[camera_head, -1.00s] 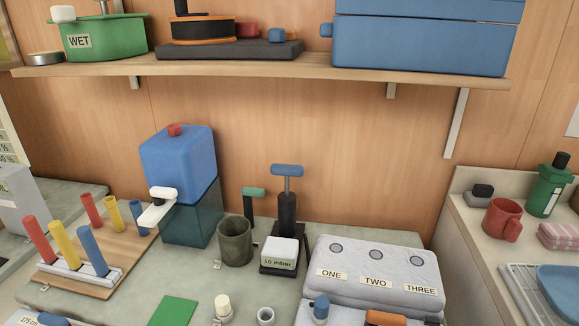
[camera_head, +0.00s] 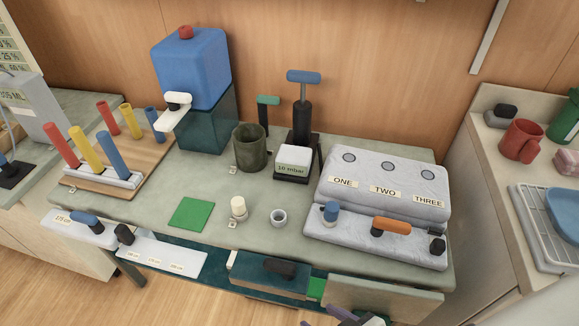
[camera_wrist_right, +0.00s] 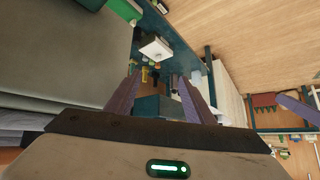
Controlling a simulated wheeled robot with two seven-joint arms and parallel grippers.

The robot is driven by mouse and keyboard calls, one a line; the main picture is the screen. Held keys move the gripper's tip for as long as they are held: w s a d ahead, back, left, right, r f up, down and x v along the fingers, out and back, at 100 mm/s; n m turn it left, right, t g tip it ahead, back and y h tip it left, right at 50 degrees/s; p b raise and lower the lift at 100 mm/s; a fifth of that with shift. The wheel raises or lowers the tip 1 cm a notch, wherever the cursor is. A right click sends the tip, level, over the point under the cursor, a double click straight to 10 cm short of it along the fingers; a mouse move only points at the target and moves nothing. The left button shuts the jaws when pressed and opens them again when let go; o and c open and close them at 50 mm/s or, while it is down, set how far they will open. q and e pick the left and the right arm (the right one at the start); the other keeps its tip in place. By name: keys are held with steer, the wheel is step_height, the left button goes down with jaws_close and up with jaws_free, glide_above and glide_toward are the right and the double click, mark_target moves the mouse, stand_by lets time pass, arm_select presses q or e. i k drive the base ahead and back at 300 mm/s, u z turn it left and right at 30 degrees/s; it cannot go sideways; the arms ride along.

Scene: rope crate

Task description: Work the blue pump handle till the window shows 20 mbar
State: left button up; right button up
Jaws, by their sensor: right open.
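The blue pump handle (camera_head: 304,76) is a crossbar on a thin rod above the black pump body (camera_head: 302,122), upright at the back of the bench. In front of it is a white-topped box with a label window (camera_head: 292,168) that appears to read 10 mbar. No gripper is near the pump. My right gripper is low at the bottom edge of the head view (camera_head: 345,317), partly cut off. In the right wrist view my right gripper (camera_wrist_right: 160,82) is open, with nothing clearly between its fingers. A purple finger-like bar (camera_wrist_right: 299,106) at the right may be my left gripper.
A green-handled lever (camera_head: 268,101) and a dark cup (camera_head: 250,148) stand left of the pump. A blue tank (camera_head: 192,68) is further left. The grey ONE-TWO-THREE panel (camera_head: 385,160) is at the right. Drawers (camera_head: 268,275) show at the bench front. A green square (camera_head: 191,214) lies flat.

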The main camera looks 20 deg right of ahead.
mark_target(305, 77)
steer(key=k, duration=0.5)
steer(key=u, duration=1.35)
steer(key=i, duration=0.7)
steer(key=z, duration=1.95)
